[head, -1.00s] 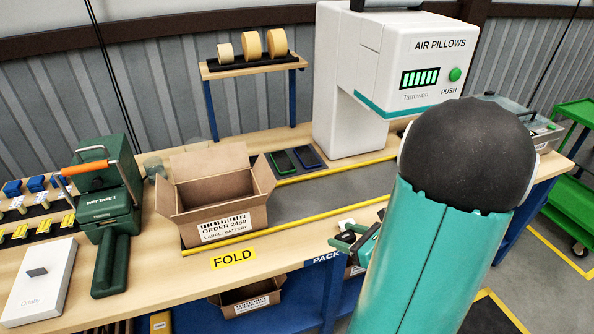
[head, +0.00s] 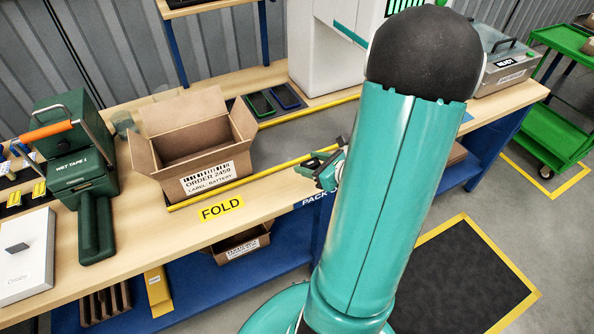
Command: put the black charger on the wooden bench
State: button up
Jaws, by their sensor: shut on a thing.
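The wooden bench (head: 140,232) runs across the view with a pale wood top and a blue frame. My gripper (head: 312,170), with green fingers, is at the bench's front edge near the PACK label, right of the open carton. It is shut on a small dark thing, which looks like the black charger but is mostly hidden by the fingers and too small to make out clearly. I cannot tell whether it touches the bench. My teal arm hides the bench top to the right of the gripper.
An open carton (head: 196,152) marked ORDER 2459 stands on the bench behind the yellow FOLD label (head: 221,208). A green tape machine (head: 82,165) and a white box (head: 27,262) are at left. The white air-pillow machine (head: 325,45) stands behind. Wood left of the FOLD label is clear.

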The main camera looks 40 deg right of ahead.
send_over(299, 181)
jog(key=f, duration=0.5)
jog(key=shift+s+f, duration=0.1)
jog(key=shift+s, duration=0.15)
jog(key=shift+w+f, duration=0.15)
jog(key=shift+f, duration=0.75)
jog(key=shift+w+f, duration=0.1)
jog(key=shift+f, duration=0.75)
jog(key=shift+f, duration=0.1)
jog(key=o, duration=1)
